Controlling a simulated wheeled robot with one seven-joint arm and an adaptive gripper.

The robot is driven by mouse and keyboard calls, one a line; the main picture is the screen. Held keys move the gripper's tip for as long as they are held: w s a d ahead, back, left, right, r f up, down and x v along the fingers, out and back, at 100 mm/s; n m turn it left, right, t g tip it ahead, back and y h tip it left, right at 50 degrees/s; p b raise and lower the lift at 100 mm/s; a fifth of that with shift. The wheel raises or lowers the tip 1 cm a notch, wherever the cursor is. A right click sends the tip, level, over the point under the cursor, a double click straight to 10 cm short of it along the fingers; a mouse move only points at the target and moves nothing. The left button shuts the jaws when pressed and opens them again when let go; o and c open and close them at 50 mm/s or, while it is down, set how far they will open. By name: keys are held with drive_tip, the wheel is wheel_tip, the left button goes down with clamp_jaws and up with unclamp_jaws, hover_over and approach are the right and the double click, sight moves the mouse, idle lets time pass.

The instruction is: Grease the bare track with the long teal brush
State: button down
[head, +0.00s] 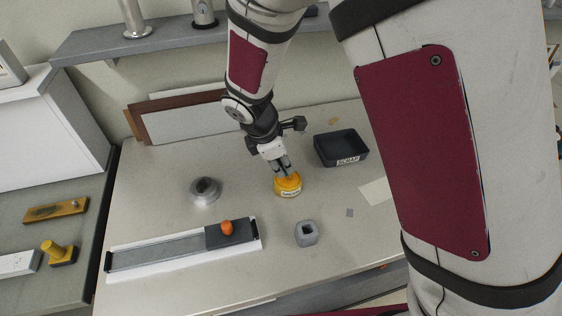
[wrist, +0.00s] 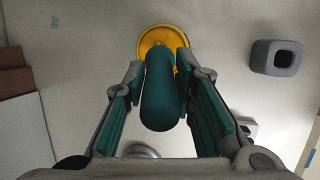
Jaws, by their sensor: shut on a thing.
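My gripper (head: 281,163) is shut on the teal brush (wrist: 163,95), whose thick handle sits between the fingers in the wrist view. The brush points down at the yellow pot (head: 289,187), which has a label on its front; it also shows in the wrist view (wrist: 148,40). The brush's tip is hidden, so I cannot tell whether it is in the pot. The long grey track (head: 165,252) lies on a white base at the table's front left. A dark block (head: 215,237) with an orange knob (head: 226,228) covers its right end; the rest is uncovered.
A grey square holder (head: 306,235) with an opening stands right of the track. A round metal piece (head: 205,192) stands behind the track. A black tray marked SCRAP (head: 325,160) is at the back right. The table between pot and track is clear.

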drive_tip(key=shift+r+p, duration=1.2)
drive_tip(key=shift+r, duration=2.1)
